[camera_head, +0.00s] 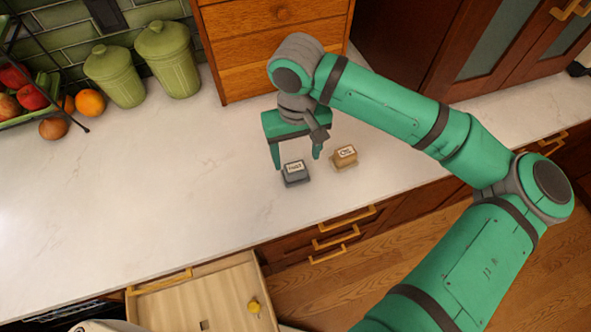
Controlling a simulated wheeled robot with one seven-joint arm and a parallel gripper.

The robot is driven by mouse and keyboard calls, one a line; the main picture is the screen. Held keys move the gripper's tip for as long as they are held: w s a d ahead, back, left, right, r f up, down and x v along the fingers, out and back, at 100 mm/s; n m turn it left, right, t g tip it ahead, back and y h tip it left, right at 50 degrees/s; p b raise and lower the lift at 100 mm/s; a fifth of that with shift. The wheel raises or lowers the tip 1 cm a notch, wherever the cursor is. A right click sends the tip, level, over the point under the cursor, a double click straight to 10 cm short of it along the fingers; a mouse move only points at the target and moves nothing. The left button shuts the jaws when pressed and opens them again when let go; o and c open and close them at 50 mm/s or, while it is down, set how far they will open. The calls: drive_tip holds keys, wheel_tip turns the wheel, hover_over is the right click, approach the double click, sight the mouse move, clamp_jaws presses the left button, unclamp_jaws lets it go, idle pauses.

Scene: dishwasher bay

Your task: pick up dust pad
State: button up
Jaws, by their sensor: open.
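Two small labelled blocks sit on the white counter. One is grey-blue (296,174) and one is tan (344,156), just to its right. Their labels are too small to read surely, so I cannot tell which is the dust pad. My gripper (296,157) points down with its two green fingers spread apart, empty. In the picture, the grey-blue block shows just below and between the fingertips. The tan block is outside the right finger. I cannot tell how high the fingertips are above the counter.
Green lidded canisters (169,60) and a fruit rack (30,98) stand at the back left. A wooden drawer cabinet (272,45) stands behind my gripper. An open light-wood drawer (185,300) juts out below the counter edge. The left counter (120,190) is clear.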

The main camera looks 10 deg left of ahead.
sight(295, 168)
drive_tip(key=shift+s+a+f, duration=0.1)
drive_tip(key=shift+f, duration=0.5)
drive_tip(key=shift+s+f, duration=0.1)
drive_tip(key=shift+f, duration=2.05)
drive_tip(key=c, duration=0.8)
drive_tip(key=shift+s, duration=0.1)
drive_tip(key=c, duration=0.3)
